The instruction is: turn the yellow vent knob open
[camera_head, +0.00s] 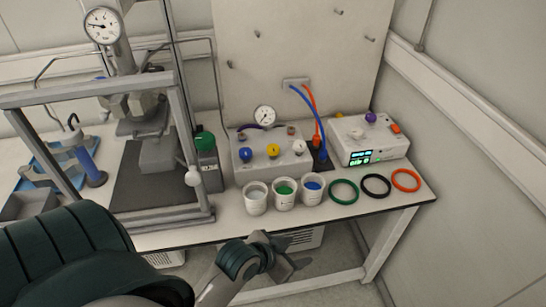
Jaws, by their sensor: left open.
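The yellow vent knob (273,150) is on the front of a grey valve box (250,165) on the bench. A round gauge (265,115) stands at the back of the box. My left gripper (287,254) is open and empty, in front of and below the bench's front edge, apart from the knob. My right gripper does not show.
Three white cups (255,204) stand in front of the valve box. Green, black and orange rings (376,186) lie to their right. A white control unit (368,143) is behind the rings. A metal frame (190,125) with a reactor stands at left.

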